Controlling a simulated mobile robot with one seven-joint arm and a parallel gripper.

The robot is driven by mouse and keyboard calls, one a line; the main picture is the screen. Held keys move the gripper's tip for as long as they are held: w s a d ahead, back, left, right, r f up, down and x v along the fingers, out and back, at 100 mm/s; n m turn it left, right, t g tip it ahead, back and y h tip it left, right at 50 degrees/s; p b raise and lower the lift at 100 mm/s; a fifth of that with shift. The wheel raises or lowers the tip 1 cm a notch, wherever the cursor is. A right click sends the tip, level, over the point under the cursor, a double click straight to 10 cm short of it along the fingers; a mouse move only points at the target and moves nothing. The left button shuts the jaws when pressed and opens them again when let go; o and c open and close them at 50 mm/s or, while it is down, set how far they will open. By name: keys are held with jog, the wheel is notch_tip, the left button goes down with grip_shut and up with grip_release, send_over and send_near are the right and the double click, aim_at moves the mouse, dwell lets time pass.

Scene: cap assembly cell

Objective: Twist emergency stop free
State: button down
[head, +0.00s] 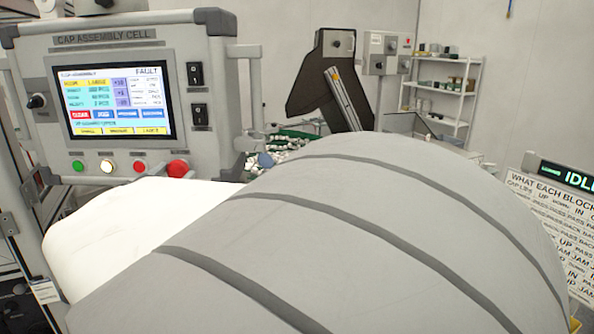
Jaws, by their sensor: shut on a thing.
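The emergency stop, most likely the large red mushroom button (178,168), sits at the lower right of the grey control panel (120,188) in the head view. Its front shows, and I cannot tell whether it is latched in. A large grey rounded body with dark bands, which looks like my own arm, fills the lower middle of the view. My gripper is not visible, so where it is relative to the button cannot be seen.
The panel's screen (117,95) reads FAULT. A smaller red button (140,167), a white one (107,166) and a green one (78,165) stand left of the mushroom button. Shelving (440,95) is at the back right. A sign (555,215) stands at right.

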jog(key=m+b, duration=0.2)
jog(key=m, duration=0.1)
jog(key=shift+d+f+b, duration=0.1)
jog(key=shift+f+b, duration=0.1)
jog(key=shift+b, duration=0.15)
jog(key=shift+r+m+b, duration=0.25)
jog(key=shift+m+b, duration=1.1)
jog(key=shift+m, duration=0.45)
jog(key=shift+c, duration=1.4)
grip_release()
jog(key=shift+s, duration=0.15)
